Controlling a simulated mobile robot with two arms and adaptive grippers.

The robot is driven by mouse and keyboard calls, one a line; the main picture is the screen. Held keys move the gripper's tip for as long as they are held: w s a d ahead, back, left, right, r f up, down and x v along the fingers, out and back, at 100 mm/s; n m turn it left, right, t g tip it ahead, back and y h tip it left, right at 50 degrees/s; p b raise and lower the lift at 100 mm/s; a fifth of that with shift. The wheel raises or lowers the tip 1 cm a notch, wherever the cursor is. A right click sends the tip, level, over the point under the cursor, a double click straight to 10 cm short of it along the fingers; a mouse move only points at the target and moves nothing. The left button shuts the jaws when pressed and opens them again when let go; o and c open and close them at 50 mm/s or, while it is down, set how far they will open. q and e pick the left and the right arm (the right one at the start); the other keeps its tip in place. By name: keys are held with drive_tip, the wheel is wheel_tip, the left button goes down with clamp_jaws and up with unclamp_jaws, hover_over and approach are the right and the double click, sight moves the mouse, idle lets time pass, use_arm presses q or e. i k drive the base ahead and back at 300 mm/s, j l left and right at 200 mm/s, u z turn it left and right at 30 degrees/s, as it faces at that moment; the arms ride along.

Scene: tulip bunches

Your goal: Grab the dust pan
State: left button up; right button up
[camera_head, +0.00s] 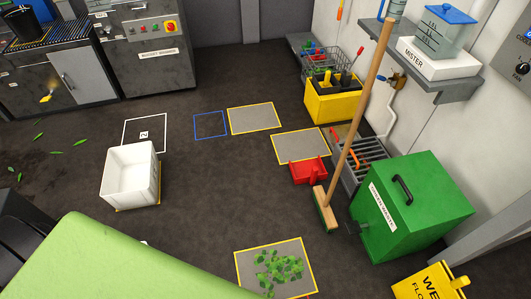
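The red dust pan (307,171) sits on the dark floor right of centre in the head view. A short upright red part, which looks like its handle, stands on its right side. The dust pan is just left of the broom (350,125), whose brush head (325,210) rests on the floor while its long wooden handle leans up toward the wall shelf. Neither of my grippers can be made out in this view.
A green lidded bin (415,205) stands right of the broom, with a metal rack (362,162) behind the dust pan. A yellow bucket (332,98) is farther back. A white crate (130,175) stands left. The central floor is clear; a green surface (130,265) fills the lower left.

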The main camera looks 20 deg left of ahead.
sight(309, 165)
drive_tip(key=i+j+u, duration=0.4)
drive_tip(key=i+u, duration=0.85)
drive_tip(key=i, duration=0.2)
drive_tip(key=i+l+u, duration=0.2)
drive_tip(key=i+u, duration=0.2)
drive_tip(key=i+z, duration=0.25)
drive_tip(key=z, duration=0.25)
drive_tip(key=i+j+z, duration=0.15)
drive_tip(key=z, duration=0.35)
drive_tip(key=i+j+z, duration=0.2)
drive_tip(key=z, duration=0.25)
